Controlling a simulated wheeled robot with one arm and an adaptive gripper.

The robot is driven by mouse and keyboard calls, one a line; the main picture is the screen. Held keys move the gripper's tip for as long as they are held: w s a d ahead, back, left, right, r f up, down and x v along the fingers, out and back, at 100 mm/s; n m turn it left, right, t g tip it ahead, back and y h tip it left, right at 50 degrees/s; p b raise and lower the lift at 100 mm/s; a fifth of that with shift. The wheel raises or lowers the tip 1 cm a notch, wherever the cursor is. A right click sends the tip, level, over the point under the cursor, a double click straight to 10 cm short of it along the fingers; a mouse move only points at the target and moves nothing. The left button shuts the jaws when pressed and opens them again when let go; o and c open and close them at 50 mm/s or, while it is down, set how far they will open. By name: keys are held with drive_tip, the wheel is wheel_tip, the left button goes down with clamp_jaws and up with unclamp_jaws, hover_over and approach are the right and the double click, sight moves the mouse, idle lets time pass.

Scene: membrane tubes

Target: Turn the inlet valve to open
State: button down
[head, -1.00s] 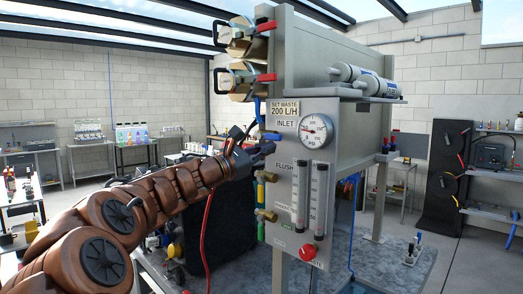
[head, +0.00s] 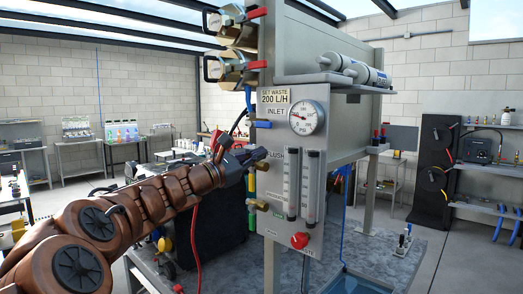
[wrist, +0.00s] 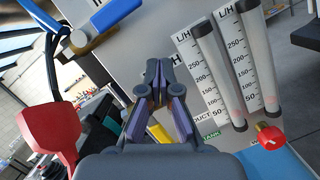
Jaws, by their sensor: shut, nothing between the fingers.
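The inlet valve's blue handle (head: 263,125) lies about level under the INLET label on the grey panel (head: 312,232). In the wrist view the blue handle (wrist: 112,14) shows at the upper left, above and left of the fingers. My gripper (head: 260,156) is shut and empty, below the blue handle and near the FLUSH label at the panel's left edge. In the wrist view its fingertips (wrist: 160,66) meet in front of the panel, apart from the blue handle. Whether they touch the panel I cannot tell.
The flow tubes (head: 311,187) and the gauge (head: 306,117) are right of my gripper. A red knob (head: 300,240) sits low on the panel. A yellow handle (wrist: 160,133) shows behind the fingers.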

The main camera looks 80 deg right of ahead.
drive_tip(key=s+b+v, duration=0.1)
drive_tip(key=b+v, duration=0.1)
drive_tip(key=v, duration=0.7)
drive_tip(key=shift+a, duration=0.35)
drive_tip(key=shift+w, duration=0.1)
drive_tip(key=w+a+f+m+t+y, duration=0.1)
drive_tip(key=a+f+m+t+y, duration=0.15)
drive_tip(key=a+f, duration=0.5)
drive_tip(key=w+a+f+m+t+y, duration=0.1)
drive_tip(key=w+a+f+t+y, duration=0.2)
drive_tip(key=f, duration=0.8)
drive_tip(key=a+f+m+t+y, duration=0.1)
drive_tip(key=a+f+t+y, duration=0.2)
drive_tip(key=a+f, duration=0.5)
drive_tip(key=s+a+f+t+y, duration=0.1)
drive_tip(key=a+f+y, duration=0.3)
drive_tip(key=a, duration=0.9)
drive_tip(key=s+a+f+y, duration=0.1)
drive_tip(key=a+f+y, duration=0.3)
drive_tip(key=a+f, duration=0.4)
drive_tip(key=a, duration=0.6)
drive_tip(key=shift+s+f+t, duration=0.2)
drive_tip(key=shift+f+t, duration=0.15)
drive_tip(key=shift+f, duration=0.05)
